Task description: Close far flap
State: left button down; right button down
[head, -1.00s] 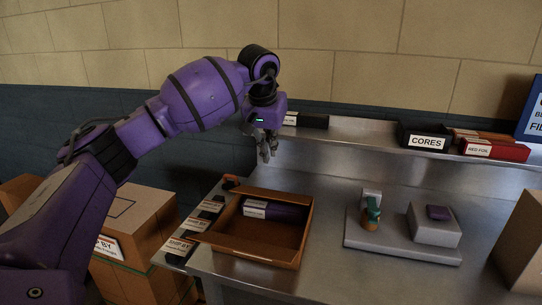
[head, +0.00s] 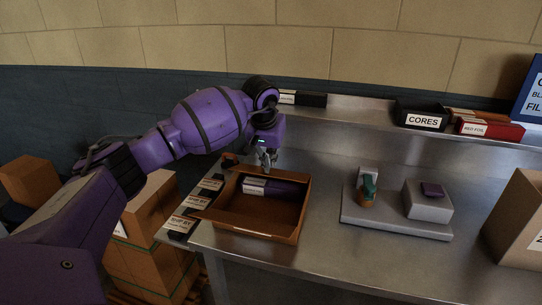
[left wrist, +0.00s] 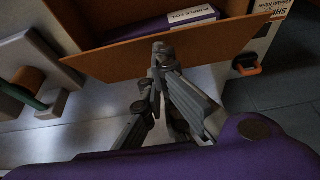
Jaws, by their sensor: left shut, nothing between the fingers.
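An open brown cardboard box (head: 245,232) sits at the left end of the metal bench with a labelled purple carton (head: 284,189) inside. Its far flap (head: 293,178) stands up along the far edge. In the left wrist view the far flap (left wrist: 110,66) is a brown panel, with the labelled carton (left wrist: 192,20) beyond it. My left gripper (head: 266,164) is shut and empty, pointing down at the far side of the box. In the wrist view its tips (left wrist: 160,47) overlap the flap's outer face; I cannot tell whether they touch.
A grey fixture (head: 395,222) with a green and orange piece is to the right. A raised shelf behind holds a black CORES bin (head: 421,118) and a red box (head: 489,130). Bare bench lies between box and fixture.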

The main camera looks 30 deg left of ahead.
aim_at(268, 175)
pick_arm(q)
jog(key=shift+s+f+t, duration=0.4)
jog(key=shift+f+t, duration=0.1)
jog(key=f, duration=0.1)
jog(key=s+f+b, duration=0.2)
jog(key=shift+s+d, duration=0.1)
jog(key=shift+d, duration=0.2)
jog(key=shift+f, duration=0.15)
jog(key=shift+d, duration=0.1)
jog(key=shift+r, duration=0.2)
jog(key=shift+r+p, duration=0.4)
jog(key=shift+r, duration=0.35)
